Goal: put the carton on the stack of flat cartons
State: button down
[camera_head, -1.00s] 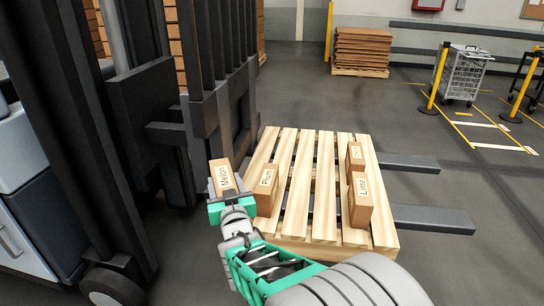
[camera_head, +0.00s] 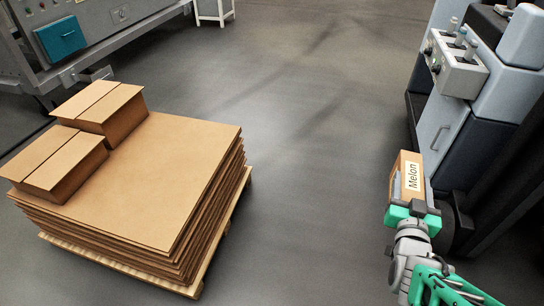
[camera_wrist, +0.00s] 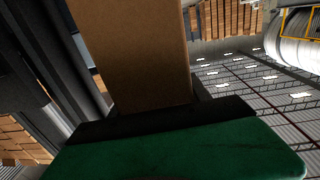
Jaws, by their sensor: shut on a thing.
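My gripper (camera_head: 412,204) is shut on a small brown carton (camera_head: 398,178) with a white label reading "Melon", at the right of the head view. The carton also fills the upper middle of the wrist view (camera_wrist: 140,50), above the green gripper body. The stack of flat cartons (camera_head: 185,165) lies on a wooden pallet at the left of the head view. Two closed brown boxes (camera_head: 100,106) (camera_head: 58,166) sit on its left part. The right part of its top is bare. The carton is well to the right of the stack, with floor between them.
The forklift body with a lever panel (camera_head: 458,65) stands at the right, close to my arm. A grey machine (camera_head: 90,35) stands at the back left. A white stand (camera_head: 213,10) is at the far back. Grey floor (camera_head: 310,130) between the stack and forklift is clear.

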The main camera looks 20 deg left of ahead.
aim_at(186, 171)
jog(key=u, duration=0.6)
jog(key=i, duration=3.4)
jog(key=u, duration=4.8)
